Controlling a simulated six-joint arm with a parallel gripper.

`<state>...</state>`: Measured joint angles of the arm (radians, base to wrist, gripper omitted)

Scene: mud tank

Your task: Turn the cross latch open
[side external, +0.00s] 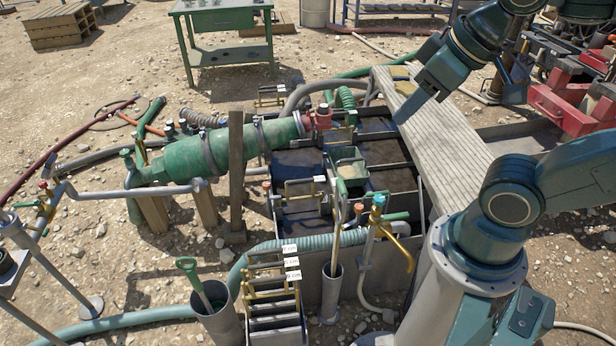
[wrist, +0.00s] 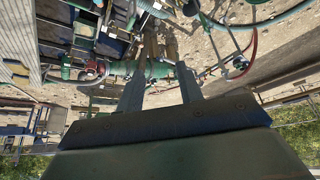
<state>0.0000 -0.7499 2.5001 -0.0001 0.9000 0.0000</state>
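I cannot pick out the cross latch with certainty in either view. A tap (side external: 378,203) with a blue top and a brass spout stands at the tank's front right edge. A red fitting (side external: 319,118) sits at the right end of the green cylinder (side external: 222,152); it also shows at the left in the wrist view (wrist: 92,69). My gripper (side external: 408,112) hangs above the plank walkway, to the right of the red fitting and apart from it. In the wrist view its two fingers stand apart, with nothing between them (wrist: 161,82).
The mud tank (side external: 400,240) has several compartments with dark liquid. A plank walkway (side external: 450,150) runs along its right side. A green workbench (side external: 228,52) stands behind. Hoses, a wooden post (side external: 236,165) and a rack with labels (side external: 272,300) crowd the front and left.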

